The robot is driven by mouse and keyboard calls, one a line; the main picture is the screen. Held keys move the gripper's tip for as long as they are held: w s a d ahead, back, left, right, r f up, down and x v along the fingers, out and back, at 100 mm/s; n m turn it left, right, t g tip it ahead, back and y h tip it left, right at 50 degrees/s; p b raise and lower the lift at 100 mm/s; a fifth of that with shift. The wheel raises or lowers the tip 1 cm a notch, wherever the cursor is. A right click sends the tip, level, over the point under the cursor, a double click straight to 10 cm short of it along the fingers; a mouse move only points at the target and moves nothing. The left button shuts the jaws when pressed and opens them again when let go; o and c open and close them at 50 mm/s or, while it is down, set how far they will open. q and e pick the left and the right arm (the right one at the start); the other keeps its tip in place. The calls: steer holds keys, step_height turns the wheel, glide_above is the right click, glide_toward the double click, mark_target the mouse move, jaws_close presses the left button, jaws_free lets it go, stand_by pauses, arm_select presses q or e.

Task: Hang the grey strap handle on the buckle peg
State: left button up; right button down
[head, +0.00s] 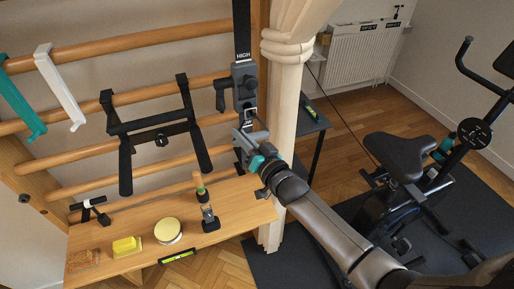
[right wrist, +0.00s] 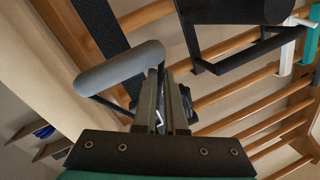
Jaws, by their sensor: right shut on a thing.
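The buckle (head: 245,82), a dark grey block with a stub on its left side, sits on a black strap (head: 242,32) marked HIGH, in front of the wall bars. My right gripper (head: 256,147) is just below the buckle, beside the pale wooden post. In the right wrist view, its fingers (right wrist: 163,100) are shut on part of the grey strap handle (right wrist: 120,68). The grey cylinder sticks out to the left of the fingers, with a thin dark loop running from it. The grip point itself is partly hidden. My left gripper is not in view.
A black bar frame (head: 160,128) hangs on the wall bars to the left. A wooden bench (head: 235,215) below carries a yellow block (head: 127,246), a round tin (head: 168,231) and a phone-like stand (head: 209,218). The post (head: 284,110) stands close right; an exercise bike (head: 400,160) is further right.

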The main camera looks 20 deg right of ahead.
steer(key=c, duration=0.9)
jaws_free()
steer(key=shift+f, duration=0.1)
steer(key=shift+s+f, duration=0.1)
